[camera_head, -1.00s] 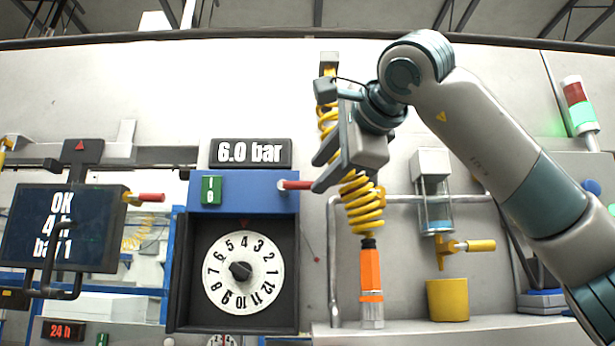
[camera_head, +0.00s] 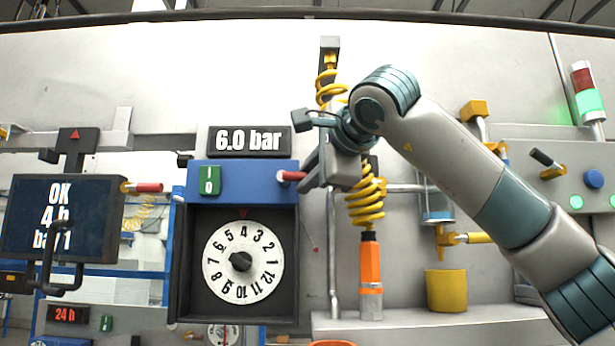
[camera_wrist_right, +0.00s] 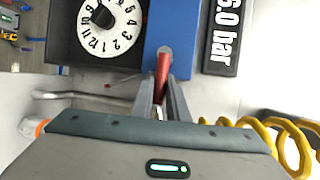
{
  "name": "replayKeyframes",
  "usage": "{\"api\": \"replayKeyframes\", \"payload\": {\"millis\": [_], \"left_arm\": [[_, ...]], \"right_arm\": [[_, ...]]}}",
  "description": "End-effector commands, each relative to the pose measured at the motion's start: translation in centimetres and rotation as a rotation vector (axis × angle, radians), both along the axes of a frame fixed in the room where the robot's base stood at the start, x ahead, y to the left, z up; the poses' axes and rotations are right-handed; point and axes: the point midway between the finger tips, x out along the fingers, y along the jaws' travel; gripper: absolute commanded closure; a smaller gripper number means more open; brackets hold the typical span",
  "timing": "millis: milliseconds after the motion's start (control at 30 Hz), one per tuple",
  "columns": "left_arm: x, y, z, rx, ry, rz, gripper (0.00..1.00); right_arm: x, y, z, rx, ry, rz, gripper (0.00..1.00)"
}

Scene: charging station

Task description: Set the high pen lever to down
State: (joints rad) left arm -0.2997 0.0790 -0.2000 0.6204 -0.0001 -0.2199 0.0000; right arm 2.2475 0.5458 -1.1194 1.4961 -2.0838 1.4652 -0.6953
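A lever with a red handle (camera_head: 292,176) sticks out from the right side of a blue box (camera_head: 243,180). Another red-handled lever (camera_head: 146,187) on a yellow mount sits at the right edge of a dark screen. I cannot tell from any label which is the high pen lever. My right gripper (camera_head: 308,178) is at the handle on the blue box. In the right wrist view the red handle (camera_wrist_right: 162,72) lies between the two close fingers (camera_wrist_right: 163,95), which look shut on it. The handle's end is partly hidden. My left gripper is not in view.
A black box with a white numbered dial (camera_head: 270,282) hangs below the blue box, under a "6.0 bar" sign (camera_head: 249,141). A coiled yellow hose (camera_head: 366,205) with an orange-bodied tool (camera_head: 370,262) hangs just right of my gripper. A yellow cup (camera_head: 446,290) stands on the ledge.

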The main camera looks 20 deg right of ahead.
Motion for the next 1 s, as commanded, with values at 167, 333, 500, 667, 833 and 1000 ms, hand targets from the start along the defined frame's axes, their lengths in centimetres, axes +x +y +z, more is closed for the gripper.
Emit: {"api": "replayKeyframes", "payload": {"millis": [167, 333, 500, 667, 833, 1000], "left_arm": [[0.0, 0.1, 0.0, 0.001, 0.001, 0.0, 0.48], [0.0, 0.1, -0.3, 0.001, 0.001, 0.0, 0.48], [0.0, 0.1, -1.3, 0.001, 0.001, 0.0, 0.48], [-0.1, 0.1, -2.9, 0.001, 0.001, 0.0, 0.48], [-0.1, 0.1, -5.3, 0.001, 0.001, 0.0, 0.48], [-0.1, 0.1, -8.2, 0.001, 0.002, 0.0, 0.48]], "right_arm": [[0.0, 0.0, 0.0, -0.001, 0.001, 0.0, 1.0], [0.0, 0.0, -0.2, 0.007, -0.001, 0.001, 1.0], [0.0, 0.0, -0.5, 0.037, -0.009, 0.001, 1.0], [0.0, 0.1, -1.0, 0.094, -0.028, 0.001, 1.0], [0.0, 0.2, -1.7, 0.186, -0.054, 0.001, 1.0], [0.0, 0.3, -2.4, 0.305, -0.089, 0.001, 1.0]]}}
